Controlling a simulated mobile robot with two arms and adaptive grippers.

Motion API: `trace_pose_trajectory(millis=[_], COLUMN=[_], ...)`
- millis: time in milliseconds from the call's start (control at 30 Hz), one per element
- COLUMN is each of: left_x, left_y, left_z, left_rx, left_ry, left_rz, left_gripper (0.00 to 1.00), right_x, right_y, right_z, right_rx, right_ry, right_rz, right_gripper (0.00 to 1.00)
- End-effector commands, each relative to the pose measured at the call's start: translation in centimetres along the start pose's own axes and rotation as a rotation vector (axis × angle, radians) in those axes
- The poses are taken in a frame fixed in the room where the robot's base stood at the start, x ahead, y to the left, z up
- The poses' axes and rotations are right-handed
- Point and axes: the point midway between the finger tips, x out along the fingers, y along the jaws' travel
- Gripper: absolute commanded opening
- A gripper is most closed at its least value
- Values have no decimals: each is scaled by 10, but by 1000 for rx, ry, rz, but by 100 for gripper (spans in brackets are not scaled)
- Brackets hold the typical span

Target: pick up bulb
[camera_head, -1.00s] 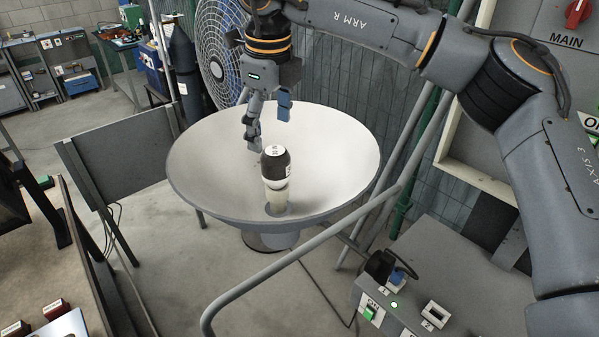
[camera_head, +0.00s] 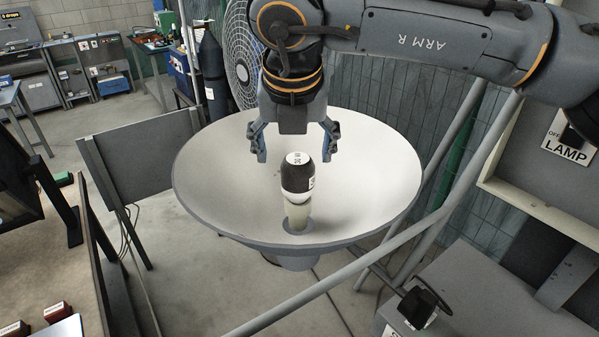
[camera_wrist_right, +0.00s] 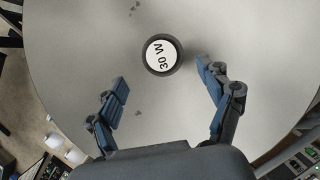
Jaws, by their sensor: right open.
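The bulb (camera_head: 299,178) stands upright in the middle of the round pale dish (camera_head: 390,190). It has a dark top with a white label, a white band and a pale lower part in a small grey base ring (camera_head: 298,226). My left gripper is not in view.
A large fan (camera_head: 243,60) stands behind the dish. A grey pipe rail (camera_head: 330,290) crosses in front and to the right. A dark panel (camera_head: 145,157) stands at the left, and a grey control box (camera_head: 470,290) at the lower right. The dish around the bulb is bare.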

Motion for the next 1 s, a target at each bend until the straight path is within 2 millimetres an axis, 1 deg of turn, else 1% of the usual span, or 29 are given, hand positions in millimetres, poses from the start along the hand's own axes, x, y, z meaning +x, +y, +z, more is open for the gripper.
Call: trace_pose_trajectory(millis=[33, 100, 200, 300, 433, 500, 600, 700, 867, 967, 1000], left_x=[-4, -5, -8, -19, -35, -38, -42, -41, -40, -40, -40], left_y=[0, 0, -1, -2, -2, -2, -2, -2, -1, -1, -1], left_z=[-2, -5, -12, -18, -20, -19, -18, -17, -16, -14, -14], left_rx=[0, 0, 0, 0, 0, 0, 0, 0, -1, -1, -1], left_ry=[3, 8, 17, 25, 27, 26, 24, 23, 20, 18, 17], left_rz=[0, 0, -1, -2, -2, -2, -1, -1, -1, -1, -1], left_gripper=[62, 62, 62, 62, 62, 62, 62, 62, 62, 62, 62], right_x=[5, 11, 16, 24, 41, 53, 63, 67, 68, 68, 68], right_y=[0, 0, -1, -3, -6, -6, -6, -6, -6, -6, -6], right_z=[0, 0, 0, 2, 3, 2, 2, 1, 1, 1, 1], right_rx=[-1, 0, -1, -2, -1, -1, -2, -2, -2, -2, -2], right_ry=[2, 1, 1, 3, 4, 4, 3, 1, 1, 1, 1], right_rz=[-1, 0, 0, -1, -1, 0, 1, 1, 1, 1, 1], right_gripper=[80, 80, 80, 80, 80, 80, 80, 80, 80, 61, 53])
